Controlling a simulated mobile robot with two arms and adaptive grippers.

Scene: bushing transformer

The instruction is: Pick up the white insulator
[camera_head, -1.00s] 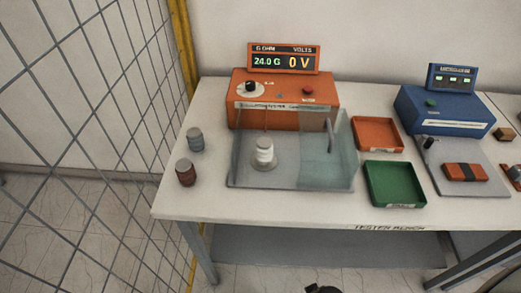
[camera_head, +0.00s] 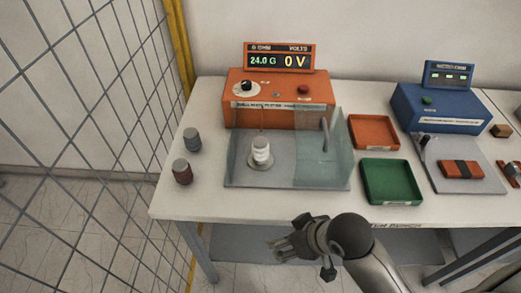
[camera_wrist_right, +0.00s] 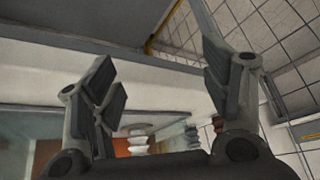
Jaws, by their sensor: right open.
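The white insulator (camera_head: 261,150) stands upright on a round base inside the clear-walled test tray of the orange tester. It also shows at the lower middle of the right wrist view (camera_wrist_right: 138,143), small and beyond the fingers. My right gripper (camera_head: 272,245) is in front of the bench's front edge, below and well short of the insulator. In the wrist view the right gripper's fingers (camera_wrist_right: 160,80) are wide apart with nothing between them. My left gripper is out of view.
A grey insulator (camera_head: 192,139) and a brown one (camera_head: 182,172) stand left of the clear-walled tray (camera_head: 240,183). The orange tester (camera_head: 275,95) is behind it. An orange bin (camera_head: 374,132) and a green bin (camera_head: 391,181) are to its right. The bench's front strip (camera_head: 200,206) is bare.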

